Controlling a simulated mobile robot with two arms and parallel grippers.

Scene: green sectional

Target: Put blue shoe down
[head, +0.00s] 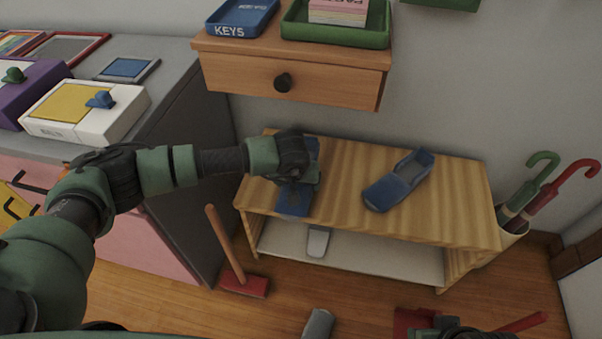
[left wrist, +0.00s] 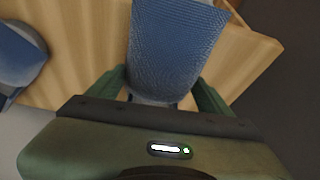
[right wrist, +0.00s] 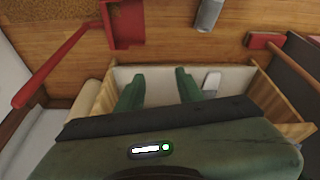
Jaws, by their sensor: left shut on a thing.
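My left gripper (head: 298,172) is over the left end of the wooden shoe bench (head: 452,200), shut on a blue shoe (head: 293,199). In the left wrist view the held blue shoe (left wrist: 175,45) stands between the two green fingers, above the wooden top. I cannot tell whether its sole touches the bench. A second blue shoe (head: 399,180) lies on the bench top to the right, apart from the gripper; part of it shows in the left wrist view (left wrist: 18,55). My right gripper (right wrist: 157,88) has its fingers apart with nothing between them, near the bench's lower shelf.
A grey shoe (head: 318,241) lies on the lower shelf (head: 370,262) and another grey item (head: 318,324) on the floor. A red brush with a wooden handle (head: 243,280) and an umbrella stand (head: 512,222) flank the bench. A wall drawer (head: 290,75) hangs above.

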